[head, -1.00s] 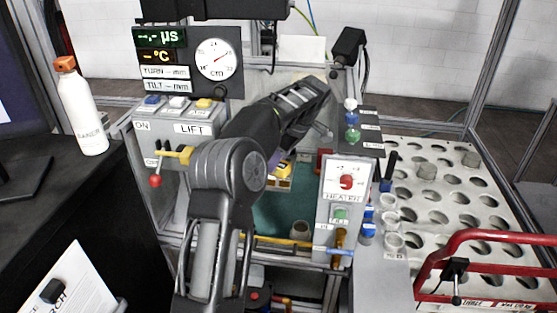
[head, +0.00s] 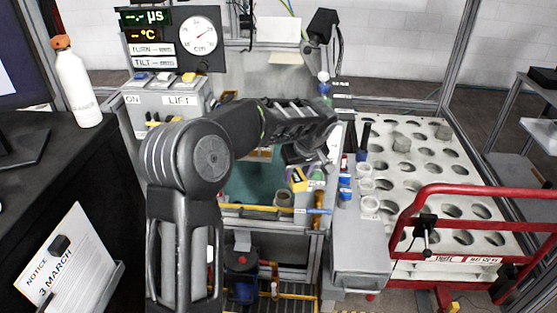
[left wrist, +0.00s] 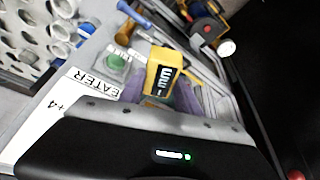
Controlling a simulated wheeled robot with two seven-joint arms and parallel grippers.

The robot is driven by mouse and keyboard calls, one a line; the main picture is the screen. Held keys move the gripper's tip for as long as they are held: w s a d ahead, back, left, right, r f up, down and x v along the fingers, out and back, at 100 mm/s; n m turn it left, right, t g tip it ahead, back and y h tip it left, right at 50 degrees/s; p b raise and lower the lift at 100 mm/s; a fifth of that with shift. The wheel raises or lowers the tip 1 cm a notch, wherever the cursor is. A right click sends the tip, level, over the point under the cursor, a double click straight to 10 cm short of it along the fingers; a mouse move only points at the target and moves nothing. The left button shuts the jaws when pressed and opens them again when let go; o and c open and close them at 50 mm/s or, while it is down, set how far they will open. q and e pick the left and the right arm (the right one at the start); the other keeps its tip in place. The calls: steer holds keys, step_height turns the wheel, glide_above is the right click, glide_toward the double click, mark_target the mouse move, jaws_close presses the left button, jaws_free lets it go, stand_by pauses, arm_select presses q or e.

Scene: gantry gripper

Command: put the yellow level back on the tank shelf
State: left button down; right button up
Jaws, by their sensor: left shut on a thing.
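The yellow level (head: 298,179) is a small yellow block with a dark marked window. My left gripper (head: 297,162) is shut on it and holds it over the front right part of the tank, by the heater panel. In the left wrist view the level (left wrist: 163,70) sits between the purple fingertips (left wrist: 160,95). Part of a small brown-edged ledge (head: 260,154), perhaps the tank shelf, shows behind my forearm; the rest is hidden. The green tank interior (head: 250,185) lies below. My right gripper is not in view.
The heater panel (left wrist: 75,100) with its green button (left wrist: 117,62) stands close beside the level. A yellow rail (head: 250,209) and a brown cup (head: 283,199) are at the tank front. A perforated white rack (head: 420,170) and red handle (head: 480,190) are right.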

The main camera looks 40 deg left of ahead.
arm_select(q)
steer(key=s+d+f+m+t+h, duration=0.1)
steer(key=s+d+f+m, duration=0.1)
steer(key=d+m, duration=0.3)
steer(key=s+d+f+m+t+h, duration=0.1)
steer(key=s+d+m, duration=0.4)
steer(key=d, duration=0.7)
steer(key=shift+d+f+m+h, duration=0.15)
steer(key=shift+f+m+h, duration=0.25)
steer(key=shift+f+h, duration=0.35)
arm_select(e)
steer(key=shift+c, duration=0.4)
